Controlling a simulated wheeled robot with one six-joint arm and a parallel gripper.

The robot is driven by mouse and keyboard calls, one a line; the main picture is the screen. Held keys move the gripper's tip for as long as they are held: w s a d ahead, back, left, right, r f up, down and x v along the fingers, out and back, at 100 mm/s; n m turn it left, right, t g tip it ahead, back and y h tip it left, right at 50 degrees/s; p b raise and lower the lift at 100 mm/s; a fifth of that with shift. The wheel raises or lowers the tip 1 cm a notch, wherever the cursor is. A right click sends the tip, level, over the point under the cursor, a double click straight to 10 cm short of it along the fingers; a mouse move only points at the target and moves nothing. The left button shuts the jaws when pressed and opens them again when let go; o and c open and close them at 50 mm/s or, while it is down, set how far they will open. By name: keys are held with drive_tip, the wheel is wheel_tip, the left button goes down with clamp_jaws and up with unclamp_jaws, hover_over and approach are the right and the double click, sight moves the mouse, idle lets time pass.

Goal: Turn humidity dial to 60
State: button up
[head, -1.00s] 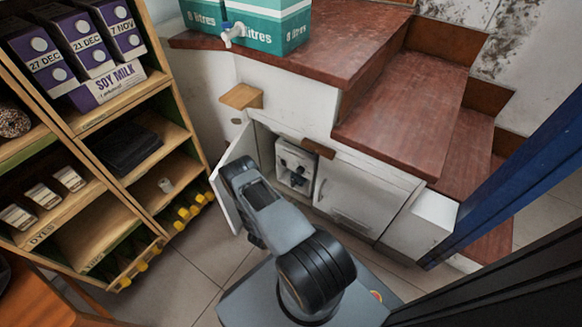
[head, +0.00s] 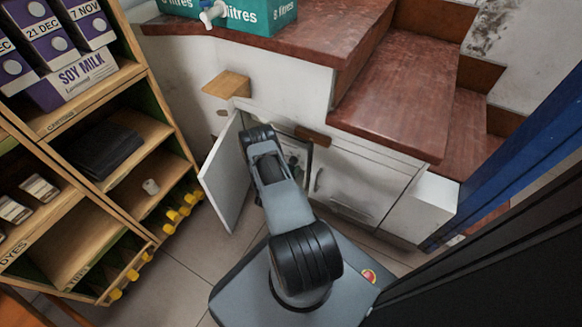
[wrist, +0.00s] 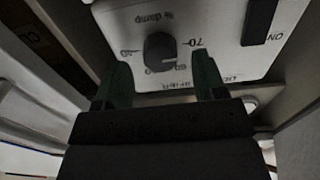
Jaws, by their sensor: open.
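In the wrist view a dark round humidity dial (wrist: 159,50) sits on a pale panel (wrist: 225,40). The panel reads "% damp", with 70 and other marks around the dial, upside down in this view. The dial's exact setting is too dim to tell. My gripper (wrist: 161,66) is open, with one green finger on each side of the dial in the picture. I cannot tell whether the fingers touch it. In the head view the device (head: 297,152) is inside the open cabinet (head: 345,185), mostly hidden by my arm. My gripper is hidden there.
The open cabinet door (head: 225,172) stands just left of my arm. A wooden shelf unit (head: 160,130) is further left. A wooden block (head: 227,84) juts from the wall above the door. Red-brown steps (head: 405,100) rise at the right.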

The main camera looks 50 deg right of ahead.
drive_tip(key=shift+x, duration=0.9)
drive_tip(key=shift+c, duration=0.2)
drive_tip(key=c, duration=0.9)
